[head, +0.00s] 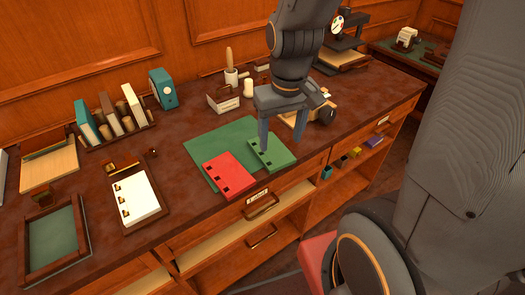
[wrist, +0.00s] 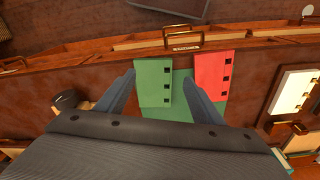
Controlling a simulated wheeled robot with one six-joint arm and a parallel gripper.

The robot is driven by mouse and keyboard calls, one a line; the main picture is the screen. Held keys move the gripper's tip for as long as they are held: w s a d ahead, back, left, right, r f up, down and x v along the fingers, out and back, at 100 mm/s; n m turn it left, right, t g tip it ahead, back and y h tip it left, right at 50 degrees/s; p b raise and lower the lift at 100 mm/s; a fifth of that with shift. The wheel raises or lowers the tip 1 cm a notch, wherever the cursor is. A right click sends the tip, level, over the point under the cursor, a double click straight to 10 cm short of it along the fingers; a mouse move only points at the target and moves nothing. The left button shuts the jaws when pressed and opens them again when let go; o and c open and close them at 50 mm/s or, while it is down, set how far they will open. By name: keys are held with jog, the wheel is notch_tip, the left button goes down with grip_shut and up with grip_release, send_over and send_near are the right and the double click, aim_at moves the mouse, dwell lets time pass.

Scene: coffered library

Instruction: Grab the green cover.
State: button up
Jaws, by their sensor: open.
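The green cover (head: 272,154) is a flat green panel with a row of dark square holes. It lies on the green mat (head: 205,143), next to the red cover (head: 229,174). My gripper (head: 281,142) is open and points down over the green cover. In the wrist view the green cover (wrist: 153,85) lies between the two fingers of my gripper (wrist: 162,85), with the red cover (wrist: 212,72) to the right. I cannot tell whether the fingers touch the green cover.
A white ring-punched pad on a board (head: 138,198) lies left of the mat. A framed green tray (head: 57,238) is at the far left. Upright books (head: 108,112) stand at the back. A wooden device (head: 297,118) sits close behind my gripper.

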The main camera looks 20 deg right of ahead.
aim_at(271, 150)
jog(key=o, duration=0.7)
jog(key=shift+n+g, duration=0.6)
jog(key=shift+n, duration=0.2)
jog(key=w+f, duration=0.1)
jog(key=w, duration=0.1)
jog(key=w+b, duration=0.1)
jog(key=w, duration=0.1)
jog(key=w+f+b, duration=0.1)
jog(key=w, duration=0.2)
jog(key=shift+d+f, duration=0.2)
jog(key=shift+f, duration=0.15)
jog(key=shift+w+f, duration=0.25)
jog(key=shift+f+p, duration=0.6)
jog(key=shift+f, duration=2.85)
